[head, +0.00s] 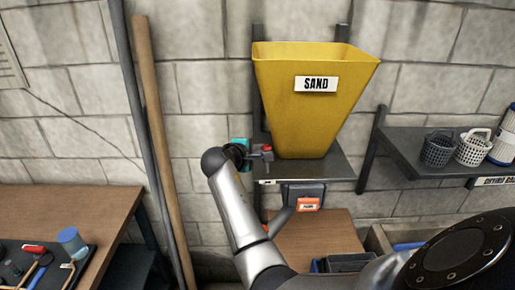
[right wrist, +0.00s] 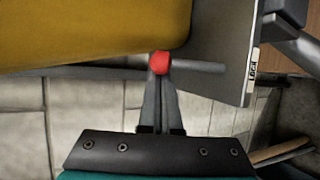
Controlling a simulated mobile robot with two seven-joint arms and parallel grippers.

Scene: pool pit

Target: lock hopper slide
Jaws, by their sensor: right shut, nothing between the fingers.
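The yellow hopper (head: 315,100), marked SAND, stands on a grey bracket plate (head: 325,168) against the block wall. It also fills the upper left of the right wrist view (right wrist: 90,30). A red knob (head: 266,147) on a grey bar sits at the plate's left side. It shows in the right wrist view (right wrist: 160,63) just beyond my right gripper's fingertips. My right gripper (head: 257,156) is shut and empty, its tips touching or very near the knob; I cannot tell which. A small label (right wrist: 254,65) is on the plate's edge. My left gripper is not in view.
Below the plate is a dark outlet with an orange tag (head: 308,204). A wooden pole (head: 160,150) leans at the left. A bench with a tool tray (head: 90,280) is at lower left. A shelf (head: 400,150) with small baskets is at the right.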

